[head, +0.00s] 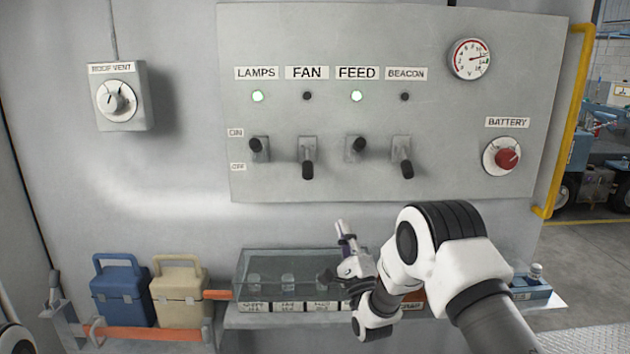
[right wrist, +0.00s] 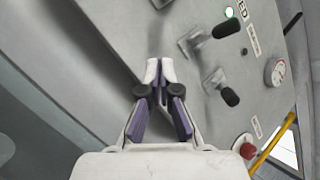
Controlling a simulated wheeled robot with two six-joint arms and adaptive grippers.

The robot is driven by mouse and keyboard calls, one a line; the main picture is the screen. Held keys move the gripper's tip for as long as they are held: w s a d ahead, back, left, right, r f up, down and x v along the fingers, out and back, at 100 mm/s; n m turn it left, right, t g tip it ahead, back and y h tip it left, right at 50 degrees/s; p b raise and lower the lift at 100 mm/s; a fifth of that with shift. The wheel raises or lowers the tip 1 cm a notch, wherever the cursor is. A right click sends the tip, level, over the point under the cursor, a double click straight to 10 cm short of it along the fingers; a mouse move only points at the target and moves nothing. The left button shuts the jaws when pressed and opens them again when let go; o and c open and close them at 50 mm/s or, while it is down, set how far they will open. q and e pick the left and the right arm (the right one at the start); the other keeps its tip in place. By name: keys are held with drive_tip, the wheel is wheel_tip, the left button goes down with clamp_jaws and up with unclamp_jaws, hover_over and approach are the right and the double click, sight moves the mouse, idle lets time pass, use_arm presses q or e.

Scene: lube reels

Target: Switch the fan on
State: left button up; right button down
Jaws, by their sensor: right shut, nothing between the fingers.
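The FAN switch (head: 307,168) is a black-tipped toggle on the grey panel (head: 450,110). Its lever points down to the OFF label, and the small lamp (head: 307,96) above it is dark. My right gripper (head: 341,226) is shut and empty, below the panel's lower edge and a little right of and below the FAN lever, apart from it. In the right wrist view its fingertips (right wrist: 160,68) meet over the panel edge. A dark lever tip at the top edge there looks like the FAN switch (right wrist: 160,3). My left gripper is out of view.
The LAMPS (head: 259,149) and FEED (head: 355,149) levers are up with green lamps; the BEACON lever (head: 405,167) is down, unlit. A red BATTERY knob (head: 506,159) sits at right, a ROOF VENT dial (head: 117,98) at left. A shelf with a clear-covered box (head: 255,270) lies below.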

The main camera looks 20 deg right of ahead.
sight(308, 164)
use_arm(q)
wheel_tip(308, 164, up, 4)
drive_tip(key=p, duration=0.3)
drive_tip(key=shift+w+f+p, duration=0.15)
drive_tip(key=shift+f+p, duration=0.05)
drive_tip(key=shift+p, duration=0.1)
use_arm(e)
drive_tip(key=w+a+r, duration=0.3)
drive_tip(key=w+r, duration=0.5)
drive_tip(key=r, duration=0.1)
drive_tip(key=shift+r, duration=0.2)
drive_tip(key=shift+a, duration=0.1)
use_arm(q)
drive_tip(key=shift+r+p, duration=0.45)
use_arm(e)
drive_tip(key=shift+s+r+m, duration=0.15)
drive_tip(key=shift+r+m, duration=0.1)
drive_tip(key=shift+m, duration=0.05)
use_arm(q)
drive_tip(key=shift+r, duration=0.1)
